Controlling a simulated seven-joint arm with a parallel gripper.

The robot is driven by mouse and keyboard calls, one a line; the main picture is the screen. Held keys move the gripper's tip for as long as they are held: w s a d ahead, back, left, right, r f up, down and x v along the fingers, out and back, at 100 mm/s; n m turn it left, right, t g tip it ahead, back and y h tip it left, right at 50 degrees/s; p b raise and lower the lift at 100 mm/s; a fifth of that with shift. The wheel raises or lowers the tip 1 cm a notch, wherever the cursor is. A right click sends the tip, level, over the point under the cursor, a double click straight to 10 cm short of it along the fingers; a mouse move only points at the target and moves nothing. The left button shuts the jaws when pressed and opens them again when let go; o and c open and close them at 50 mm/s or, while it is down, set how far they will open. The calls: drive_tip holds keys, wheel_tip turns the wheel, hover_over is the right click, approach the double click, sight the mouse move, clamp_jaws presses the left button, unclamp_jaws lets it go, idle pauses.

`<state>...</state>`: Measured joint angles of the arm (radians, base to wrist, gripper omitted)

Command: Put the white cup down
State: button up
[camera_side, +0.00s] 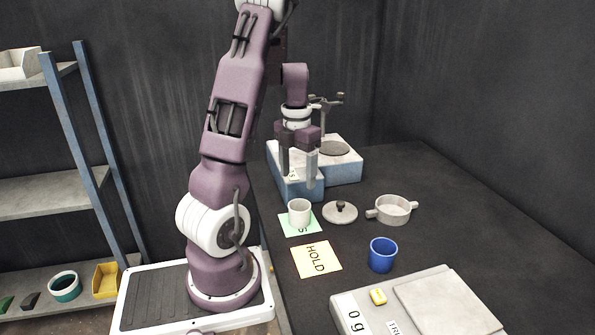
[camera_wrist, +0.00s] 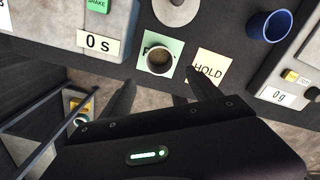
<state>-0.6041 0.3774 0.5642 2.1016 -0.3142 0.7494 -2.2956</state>
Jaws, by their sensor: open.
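The white cup (camera_side: 299,212) stands upright on a pale green card (camera_side: 288,226) on the dark table. In the wrist view the cup (camera_wrist: 159,60) shows from above, with a brownish inside, on the green card (camera_wrist: 176,46). My gripper (camera_side: 299,178) is open and empty above and behind the cup, its fingers pointing down near the blue-and-white machine. In the wrist view my two fingers (camera_wrist: 160,92) are spread apart, and the cup is beyond them, not between them.
A scale (camera_side: 440,305) is at the front, the shaker machine (camera_side: 335,160) behind.

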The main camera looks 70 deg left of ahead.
drive_tip(key=w+d+r+m+t, duration=0.1)
drive_tip(key=w+d+r+m, duration=0.1)
drive_tip(key=d+r+m, duration=0.55)
drive_tip(key=w+d+r+m+t, duration=0.2)
drive_tip(key=d+r+m, duration=0.1)
drive_tip(key=d+m, duration=0.8)
drive_tip(key=s+d+r+m+t, duration=0.1)
drive_tip(key=s+d+m, duration=0.4)
drive_tip(key=m, duration=0.7)
drive_tip(key=s+d+r+m+t, duration=0.1)
drive_tip(key=s+d+m, duration=0.4)
drive_tip(key=m, duration=0.6)
drive_tip(key=shift+d+r+m, duration=0.35)
drive_tip(key=shift+d+r, duration=0.05)
drive_tip(key=shift+d, duration=0.65)
